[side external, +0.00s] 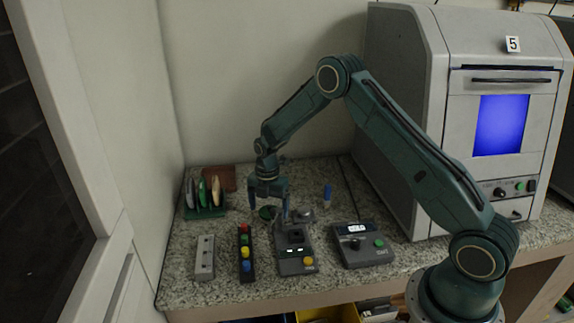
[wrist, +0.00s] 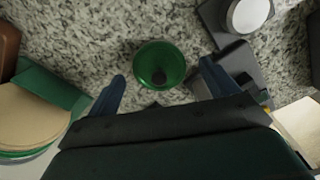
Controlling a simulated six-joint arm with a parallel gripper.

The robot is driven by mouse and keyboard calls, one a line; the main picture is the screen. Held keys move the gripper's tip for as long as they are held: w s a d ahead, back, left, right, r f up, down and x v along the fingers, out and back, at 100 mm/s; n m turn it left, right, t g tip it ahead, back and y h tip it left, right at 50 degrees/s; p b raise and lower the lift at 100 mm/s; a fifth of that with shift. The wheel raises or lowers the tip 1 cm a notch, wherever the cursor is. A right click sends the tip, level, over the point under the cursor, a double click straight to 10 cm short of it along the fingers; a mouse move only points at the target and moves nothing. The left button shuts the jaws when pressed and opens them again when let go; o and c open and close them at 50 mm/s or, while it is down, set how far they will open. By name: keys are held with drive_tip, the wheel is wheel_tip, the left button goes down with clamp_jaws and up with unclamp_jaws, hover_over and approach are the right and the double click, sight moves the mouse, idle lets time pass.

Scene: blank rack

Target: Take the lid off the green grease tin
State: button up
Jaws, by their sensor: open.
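The green grease tin (wrist: 158,58) stands on the speckled counter and shows as a round green shape from above in the wrist view. A small dark spot, perhaps a knob, shows at its lower middle; I cannot tell lid from tin body. In the side view the tin (side external: 265,212) is small and partly hidden by my gripper (side external: 269,209). My gripper points down above it, jaws open and empty. In the wrist view its two blue fingers (wrist: 162,70) lie left and right of the tin, with a gap on both sides.
A green rack (side external: 205,213) with several upright discs stands left, before a brown block (side external: 218,178). A grey device (side external: 295,262) is close on the right. A button strip (side external: 246,264), grey strip (side external: 205,258), control box (side external: 363,257) and blue cylinder (side external: 327,193) stand around.

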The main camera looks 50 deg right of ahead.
sight(268, 206)
drive_tip(key=c, duration=1)
drive_tip(key=shift+r, duration=0.15)
drive_tip(key=shift+c, duration=0.2)
wheel_tip(268, 206, up, 20)
idle(0.6)
